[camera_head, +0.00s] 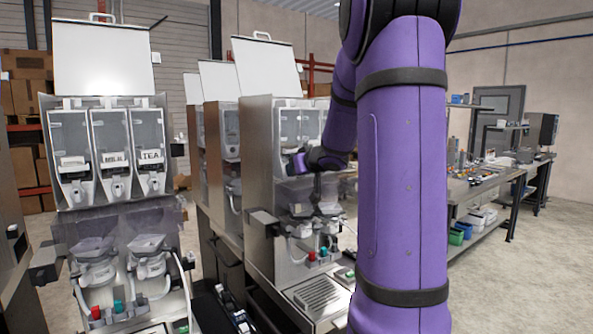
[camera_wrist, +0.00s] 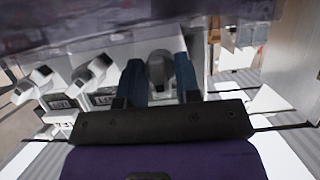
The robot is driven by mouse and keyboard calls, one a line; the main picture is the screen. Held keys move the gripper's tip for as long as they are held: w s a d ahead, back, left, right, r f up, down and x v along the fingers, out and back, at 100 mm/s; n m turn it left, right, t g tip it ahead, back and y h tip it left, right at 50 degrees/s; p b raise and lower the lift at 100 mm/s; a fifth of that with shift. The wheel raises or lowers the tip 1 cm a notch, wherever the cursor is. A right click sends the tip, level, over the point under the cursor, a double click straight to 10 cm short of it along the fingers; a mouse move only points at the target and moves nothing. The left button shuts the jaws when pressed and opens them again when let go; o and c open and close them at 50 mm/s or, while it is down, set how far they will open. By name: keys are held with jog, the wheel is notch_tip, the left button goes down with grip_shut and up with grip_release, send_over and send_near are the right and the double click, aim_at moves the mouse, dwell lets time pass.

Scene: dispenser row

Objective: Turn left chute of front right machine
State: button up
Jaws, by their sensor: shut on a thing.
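The front right machine (camera_head: 258,150) is a steel dispenser with clear canisters behind its front. My arm reaches across to it from the right and hides part of its canister row. In the wrist view my gripper (camera_wrist: 160,78) has two blue fingers closed around a grey chute (camera_wrist: 160,66), one finger on each side. This chute is at the right end of the row in that picture. Two other chutes (camera_wrist: 90,76) show to its left, free of the fingers. In the head view the fingertips and the held chute are too small and covered to make out.
Another dispenser (camera_head: 112,150) with MILK and TEA labels stands at the left, and further machines (camera_head: 218,135) stand behind. Mixing cups and hoses sit below the canisters, above a drip tray (camera_head: 322,294). A workbench (camera_head: 485,185) stands at the right beyond open floor.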

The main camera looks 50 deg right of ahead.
jog(key=o, duration=0.6)
jog(key=v, duration=1.1)
jog(key=shift+f, duration=0.1)
dwell(0.4)
